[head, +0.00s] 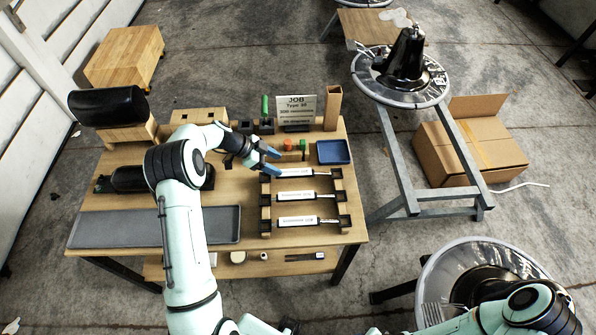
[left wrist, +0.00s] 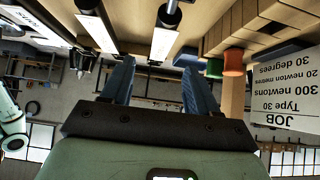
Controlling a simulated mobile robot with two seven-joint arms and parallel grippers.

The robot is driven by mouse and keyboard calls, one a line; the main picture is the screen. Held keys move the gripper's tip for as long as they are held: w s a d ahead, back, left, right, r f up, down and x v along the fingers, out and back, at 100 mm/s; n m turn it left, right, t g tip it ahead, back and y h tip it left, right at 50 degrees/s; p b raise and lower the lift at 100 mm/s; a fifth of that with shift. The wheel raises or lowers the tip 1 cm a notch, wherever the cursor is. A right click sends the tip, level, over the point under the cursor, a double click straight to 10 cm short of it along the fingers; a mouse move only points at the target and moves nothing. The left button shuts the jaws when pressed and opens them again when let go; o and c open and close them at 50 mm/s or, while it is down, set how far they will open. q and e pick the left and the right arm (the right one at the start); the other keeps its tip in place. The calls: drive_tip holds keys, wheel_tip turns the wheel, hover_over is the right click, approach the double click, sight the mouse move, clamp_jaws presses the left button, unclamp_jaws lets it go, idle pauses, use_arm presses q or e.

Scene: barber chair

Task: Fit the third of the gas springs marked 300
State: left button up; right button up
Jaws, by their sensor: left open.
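Three gas springs with white labels lie in a wooden rack on the bench in the head view: the far spring (head: 294,173), the middle spring (head: 295,197) and the near spring (head: 298,222). Their label print is too small to read surely. My left gripper (head: 271,160) is open and empty, its blue fingers at the left part of the far spring. In the left wrist view, a spring (left wrist: 166,38) lies beyond the gap between the open fingers (left wrist: 157,85); I see no grip on it. My right gripper is out of view; only its arm shows at lower right.
A job card (head: 297,108) reads Type 30, and 300 newtons in the left wrist view. A blue tray (head: 333,152), green and orange pieces and a grey tray (head: 225,222) share the bench. A stand with a black cone (head: 405,62) and a cardboard box (head: 468,145) are right.

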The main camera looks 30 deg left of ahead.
sight(297, 172)
use_arm(q)
drive_tip(key=x, duration=0.3)
drive_tip(key=shift+w, duration=0.15)
drive_tip(key=p+x, duration=0.1)
drive_tip(key=x, duration=0.1)
drive_tip(key=p+x, duration=0.1)
drive_tip(key=x, duration=0.2)
drive_tip(key=shift+w+d+r, duration=0.15)
drive_tip(key=shift+w+r, duration=0.05)
drive_tip(key=shift+w, duration=0.05)
drive_tip(key=shift+w+d+f, duration=0.1)
drive_tip(key=shift+f, duration=0.1)
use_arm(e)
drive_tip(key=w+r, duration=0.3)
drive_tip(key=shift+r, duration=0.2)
use_arm(q)
drive_tip(key=shift+s, duration=0.25)
drive_tip(key=c, duration=0.3)
drive_tip(key=shift+w, duration=0.1)
clamp_jaws()
